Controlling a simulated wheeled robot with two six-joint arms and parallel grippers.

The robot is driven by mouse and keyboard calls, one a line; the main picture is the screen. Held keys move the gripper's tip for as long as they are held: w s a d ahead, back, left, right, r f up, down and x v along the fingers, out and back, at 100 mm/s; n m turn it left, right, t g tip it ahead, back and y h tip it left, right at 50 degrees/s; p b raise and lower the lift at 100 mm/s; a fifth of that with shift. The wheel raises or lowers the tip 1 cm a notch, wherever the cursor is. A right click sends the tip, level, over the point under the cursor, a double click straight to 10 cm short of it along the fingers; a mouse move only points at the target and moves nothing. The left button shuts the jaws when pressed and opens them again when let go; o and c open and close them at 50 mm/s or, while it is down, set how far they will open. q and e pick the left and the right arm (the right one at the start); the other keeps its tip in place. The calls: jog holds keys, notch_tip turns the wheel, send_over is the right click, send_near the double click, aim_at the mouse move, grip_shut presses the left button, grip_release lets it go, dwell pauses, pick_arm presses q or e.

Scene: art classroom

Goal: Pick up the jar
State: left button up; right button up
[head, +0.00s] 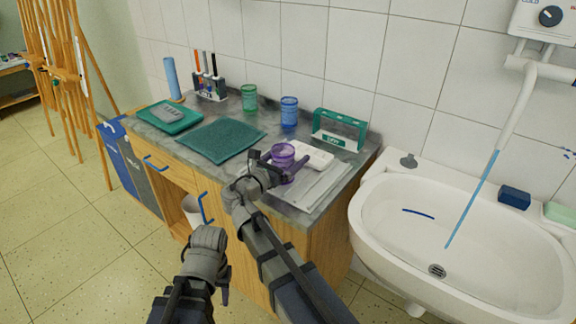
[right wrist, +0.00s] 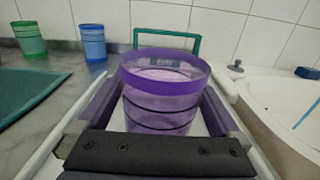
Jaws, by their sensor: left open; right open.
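A purple see-through jar (head: 283,153) with dark bands stands upright near the front right of the grey counter (head: 172,141). My right gripper (head: 279,166) is open around it, one finger on each side. In the right wrist view the jar (right wrist: 160,95) fills the space between the two fingers, with its open rim above them; whether they touch it I cannot tell. A green jar (head: 249,98) and a blue jar (head: 289,112) stand further back by the wall. My left gripper (head: 224,288) is open and empty, low in front of the cabinet.
A white tray (head: 318,160) lies by the purple jar, with a green-framed holder (head: 340,130) behind. A green mat (head: 222,137), a teal case (head: 169,116) and a pen rack (head: 210,92) occupy the left. A white sink (head: 470,240) adjoins on the right.

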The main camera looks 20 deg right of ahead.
jog(key=shift+c, duration=0.4)
jog(key=c, duration=1.3)
notch_tip(320, 180, up, 10)
jog(key=p, duration=1)
jog(key=shift+s+d, duration=0.1)
